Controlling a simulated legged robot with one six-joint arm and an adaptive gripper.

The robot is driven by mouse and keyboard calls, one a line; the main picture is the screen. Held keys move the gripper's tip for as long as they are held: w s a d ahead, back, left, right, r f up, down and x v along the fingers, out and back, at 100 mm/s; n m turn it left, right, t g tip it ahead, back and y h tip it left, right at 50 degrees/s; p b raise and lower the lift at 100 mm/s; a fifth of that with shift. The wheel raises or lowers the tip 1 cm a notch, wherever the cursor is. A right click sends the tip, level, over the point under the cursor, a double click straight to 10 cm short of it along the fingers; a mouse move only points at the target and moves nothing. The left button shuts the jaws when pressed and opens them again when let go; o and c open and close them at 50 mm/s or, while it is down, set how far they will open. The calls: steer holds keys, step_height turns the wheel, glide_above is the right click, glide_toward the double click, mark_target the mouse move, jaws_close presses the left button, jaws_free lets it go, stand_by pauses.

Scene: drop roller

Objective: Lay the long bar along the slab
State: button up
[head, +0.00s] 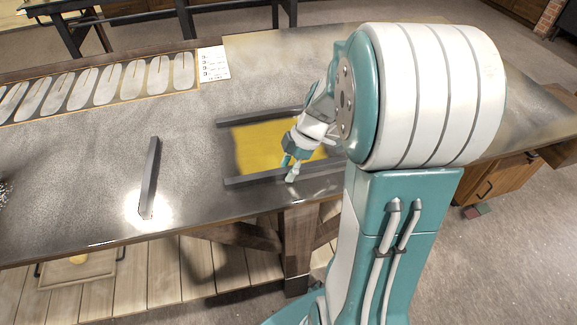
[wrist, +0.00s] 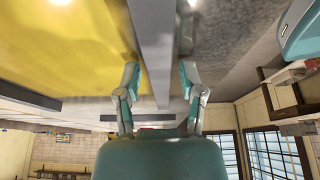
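The yellow slab (head: 258,148) lies flat on the dark table, partly hidden by my arm. A long grey bar (head: 245,181) runs along the slab's front edge; its right part passes behind my arm. My gripper (head: 289,168) is down at this front bar, with one finger on the slab side and one on the near side. In the wrist view the fingers (wrist: 160,78) stand apart, one either side of the grey bar (wrist: 155,40), and look open. The slab (wrist: 65,50) shows to the left there. Contact between bar and slab is unclear.
Another grey bar (head: 255,116) lies along the slab's back edge. A separate bar (head: 150,170) lies front to back at the left, near a bright spot. A board with pale oval shapes (head: 105,85) and a white sheet (head: 213,64) lie behind. Table between is clear.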

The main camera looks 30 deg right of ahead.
stand_by(0.3)
steer(key=v, duration=1.2)
steer(key=shift+s, duration=0.2)
